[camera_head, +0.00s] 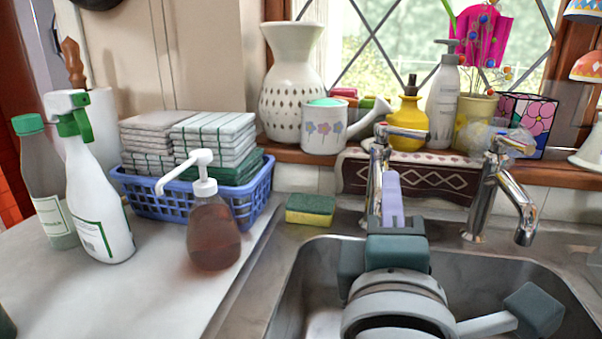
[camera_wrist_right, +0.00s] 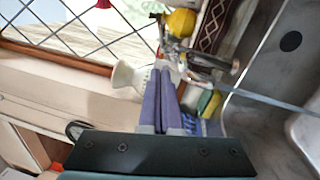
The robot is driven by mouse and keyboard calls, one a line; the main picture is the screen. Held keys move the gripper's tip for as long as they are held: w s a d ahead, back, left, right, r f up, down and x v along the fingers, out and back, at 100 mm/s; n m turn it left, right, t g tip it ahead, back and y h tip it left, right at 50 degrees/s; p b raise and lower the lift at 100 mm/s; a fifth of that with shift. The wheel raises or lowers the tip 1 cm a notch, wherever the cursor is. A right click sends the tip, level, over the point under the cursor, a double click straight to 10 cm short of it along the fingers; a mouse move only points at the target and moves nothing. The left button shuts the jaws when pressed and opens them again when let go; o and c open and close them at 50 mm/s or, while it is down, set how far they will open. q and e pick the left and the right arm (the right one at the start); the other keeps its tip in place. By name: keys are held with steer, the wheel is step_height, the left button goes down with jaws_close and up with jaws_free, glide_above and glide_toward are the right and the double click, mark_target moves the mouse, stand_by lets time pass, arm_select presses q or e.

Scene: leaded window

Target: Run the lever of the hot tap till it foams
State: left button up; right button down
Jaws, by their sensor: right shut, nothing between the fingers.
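Two chrome taps stand behind the sink. The left tap (camera_head: 376,182) has a lever (camera_head: 405,132) on top with a reddish tint; the right tap (camera_head: 487,192) has its lever (camera_head: 515,141) angled to the right. In the right wrist view the shut fingers (camera_wrist_right: 163,72) point at a chrome tap (camera_wrist_right: 205,62); contact cannot be told. No foam is visible. My left gripper is not in view.
The steel sink (camera_head: 308,285) lies under my right arm. A sponge (camera_head: 311,209), soap dispenser (camera_head: 213,232), blue basket (camera_head: 150,205) of cloths and spray bottle (camera_head: 100,195) stand left. A watering can (camera_head: 322,131), yellow bottle (camera_head: 408,117) and pump bottle (camera_head: 442,100) crowd the sill.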

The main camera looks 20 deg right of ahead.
mark_target(410, 135)
steer(key=p+x, duration=0.1)
steer(key=x, duration=0.6)
steer(key=shift+w+d+r, duration=0.15)
steer(key=shift+w+r, duration=0.05)
steer(key=d, duration=0.1)
steer(key=d+p, duration=0.1)
steer(key=d, duration=0.1)
steer(key=shift+w+d+r+p, duration=0.25)
steer(key=shift+w+d+p, duration=0.05)
steer(key=shift+d+p, duration=0.1)
steer(key=shift+d+y, duration=0.2)
steer(key=shift+y, duration=0.1)
steer(key=shift+d+n+t+y, duration=0.1)
steer(key=shift+n+t+y, duration=0.2)
steer(key=shift+n+t, duration=0.1)
